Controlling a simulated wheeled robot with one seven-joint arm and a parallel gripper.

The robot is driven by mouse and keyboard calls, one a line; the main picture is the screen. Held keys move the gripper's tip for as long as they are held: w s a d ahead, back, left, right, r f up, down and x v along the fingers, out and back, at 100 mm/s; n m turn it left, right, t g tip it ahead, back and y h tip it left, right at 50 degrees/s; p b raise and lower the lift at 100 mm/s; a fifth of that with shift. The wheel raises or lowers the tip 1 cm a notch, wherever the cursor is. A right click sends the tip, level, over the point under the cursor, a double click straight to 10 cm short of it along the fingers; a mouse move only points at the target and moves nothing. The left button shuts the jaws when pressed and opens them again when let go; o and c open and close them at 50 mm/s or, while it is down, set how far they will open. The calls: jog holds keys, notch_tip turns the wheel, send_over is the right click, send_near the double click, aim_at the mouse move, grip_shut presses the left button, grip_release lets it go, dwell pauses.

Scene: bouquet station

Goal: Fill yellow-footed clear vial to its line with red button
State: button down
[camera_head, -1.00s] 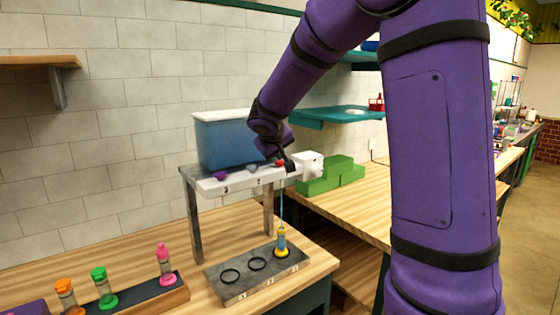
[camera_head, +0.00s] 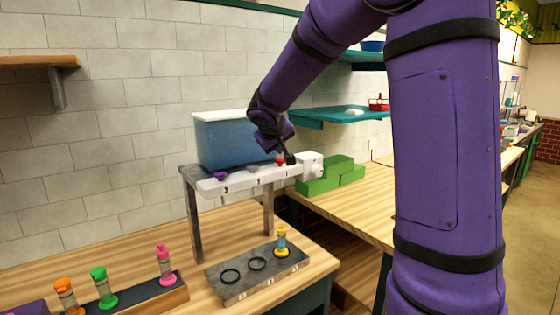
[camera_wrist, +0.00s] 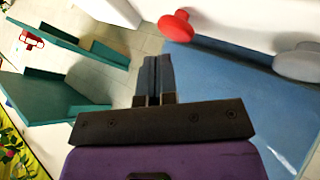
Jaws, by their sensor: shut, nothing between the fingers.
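The yellow-footed clear vial (camera_head: 282,243) stands upright in the right-hand ring of the grey tray (camera_head: 238,290), under the dispenser bar (camera_head: 240,183). It has some blue in it, but its line and exact level are too small to read. No stream falls into it. The red button (camera_head: 280,161) sits on the bar's right part; it also shows in the wrist view (camera_wrist: 175,24). My gripper (camera_head: 290,158) is shut and empty, just right of the red button; in the wrist view its fingertips (camera_wrist: 156,60) appear apart from the button.
A blue water tank (camera_head: 222,142) stands behind the bar, with purple (camera_head: 220,175) and grey (camera_head: 252,168) buttons to the left. Green blocks (camera_head: 330,176) lie right of the bar. A rack (camera_head: 140,300) holds orange-, green- and pink-footed vials at front left. A teal shelf (camera_head: 335,115) is behind.

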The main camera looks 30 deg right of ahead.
aim_at(280, 160)
jog(key=shift+r, duration=0.1)
jog(key=shift+r, duration=2.45)
dwell(1.6)
jog(key=m, duration=0.2)
jog(key=m+y, duration=0.1)
jog(key=shift+s+d+r, duration=0.15)
jog(key=shift+s+r, duration=0.05)
jog(key=shift+r, duration=0.05)
jog(key=r+m, duration=0.1)
jog(key=m, duration=0.2)
jog(key=r+m+t+y, duration=0.1)
jog(key=m, duration=0.3)
jog(key=r+m+t+y, duration=0.1)
jog(key=m, duration=0.2)
jog(key=shift+s+d+r, duration=0.1)
jog(key=shift+s+d, duration=0.05)
jog(key=shift+d, duration=0.2)
